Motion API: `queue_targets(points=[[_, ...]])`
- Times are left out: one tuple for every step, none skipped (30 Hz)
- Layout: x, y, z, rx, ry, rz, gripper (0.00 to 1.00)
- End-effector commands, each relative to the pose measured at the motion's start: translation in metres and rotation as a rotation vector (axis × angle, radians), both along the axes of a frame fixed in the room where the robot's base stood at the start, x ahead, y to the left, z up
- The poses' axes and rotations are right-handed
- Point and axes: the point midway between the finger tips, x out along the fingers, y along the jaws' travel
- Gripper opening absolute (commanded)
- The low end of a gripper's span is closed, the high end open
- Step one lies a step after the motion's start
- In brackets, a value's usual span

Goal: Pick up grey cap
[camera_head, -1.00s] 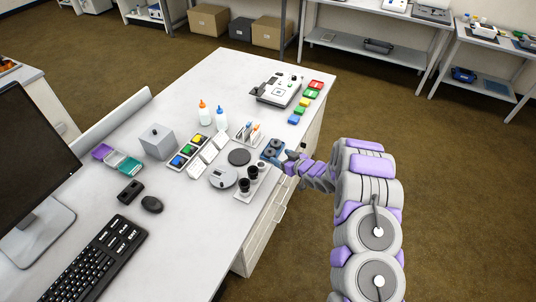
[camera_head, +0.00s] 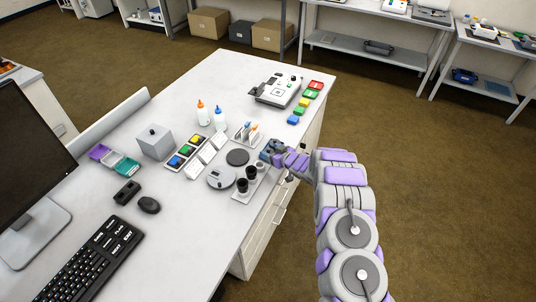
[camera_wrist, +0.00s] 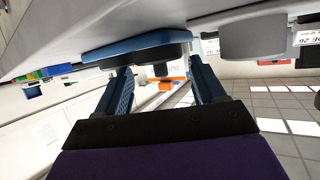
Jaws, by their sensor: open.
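I cannot tell for certain which thing is the grey cap. A flat dark grey disc (camera_head: 238,157) lies on the white table in the head view, just left of my gripper (camera_head: 270,150). A light grey round piece (camera_head: 221,177) lies beside the disc, nearer the front. My gripper is low at the table's right edge. In the wrist view its blue fingers (camera_wrist: 161,88) are apart, with nothing seen held between them. A blue plate with a dark round underside (camera_wrist: 135,48) and a grey block (camera_wrist: 252,38) show beyond the fingers.
A holder with two black cylinders (camera_head: 247,180) stands close in front of my gripper. A rack with slides (camera_head: 247,132) stands behind. Two bottles (camera_head: 211,116), colored trays (camera_head: 186,151) and a grey box (camera_head: 155,141) stand farther left. Open floor lies to the right.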

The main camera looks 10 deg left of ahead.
Motion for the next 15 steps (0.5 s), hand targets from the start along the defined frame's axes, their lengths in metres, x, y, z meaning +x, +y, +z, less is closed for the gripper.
queue_targets(points=[[0.0005,0.0,0.0002,0.0,0.0,0.0,0.69],[0.0004,0.0002,0.0002,0.0,0.0,0.0,0.69],[0.0004,0.0006,0.0001,0.0,0.0,0.0,0.69],[0.0002,0.001,0.0001,-0.001,0.0,0.0,0.69],[0.0002,0.0017,-0.0001,-0.001,0.0,0.0,0.69],[0.0001,0.0025,-0.0004,-0.003,0.0,0.001,0.68],[0.0002,0.003,-0.0004,-0.003,0.0,0.001,0.65],[0.0002,0.0032,-0.0004,-0.003,0.0,0.001,0.62],[0.0002,0.0033,-0.0005,-0.003,0.0,0.001,0.58],[0.0001,0.0033,-0.0006,-0.003,0.0,0.001,0.56],[0.0,0.0032,-0.0007,-0.003,0.0,0.001,0.53],[0.0001,0.0033,-0.0007,-0.003,0.0,0.001,0.49],[0.0001,0.0031,-0.0008,-0.003,0.0,0.001,0.46],[0.0,0.0031,-0.0009,-0.003,0.001,0.001,0.43],[0.0001,0.0031,-0.001,-0.003,0.001,0.001,0.39]])
